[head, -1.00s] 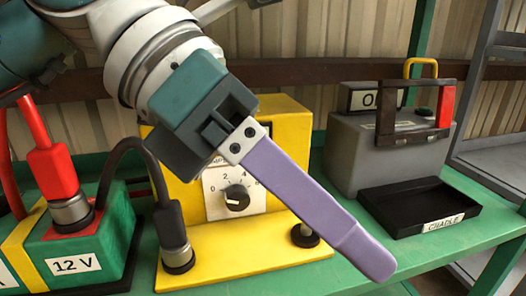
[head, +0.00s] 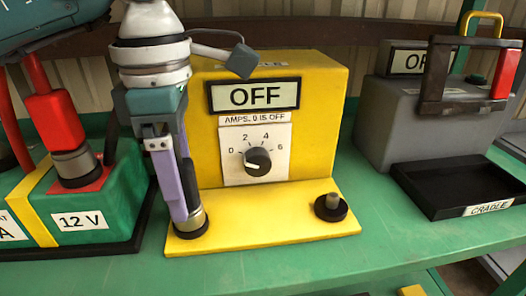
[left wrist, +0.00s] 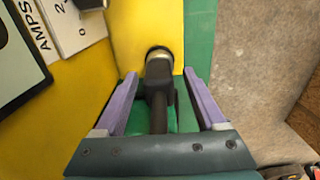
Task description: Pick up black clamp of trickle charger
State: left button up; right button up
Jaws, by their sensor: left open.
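The black clamp (head: 191,183) stands upright on a metal post at the left front of the yellow charger's base (head: 260,222). In the head view it is partly hidden by my left gripper (head: 184,212). In the left wrist view the clamp (left wrist: 158,72) and its dark cable lie between the two purple fingers. My left gripper (left wrist: 160,82) is open, pointing down with a finger on each side of the clamp; contact is not clear. The yellow charger (head: 325,105) shows OFF, its black dial (head: 257,161) near 0. My right gripper is not in view.
A green 12 V battery (head: 121,190) with a red clamp (head: 56,121) stands close on the left. A black knob post (head: 331,206) is on the base's right. A grey box (head: 384,130) and black cradle tray (head: 440,205) stand at right. The green bench front (head: 300,270) is clear.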

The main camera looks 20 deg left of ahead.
pick_arm(q)
jog(key=shift+c, duration=0.3)
grip_shut()
dwell(0.3)
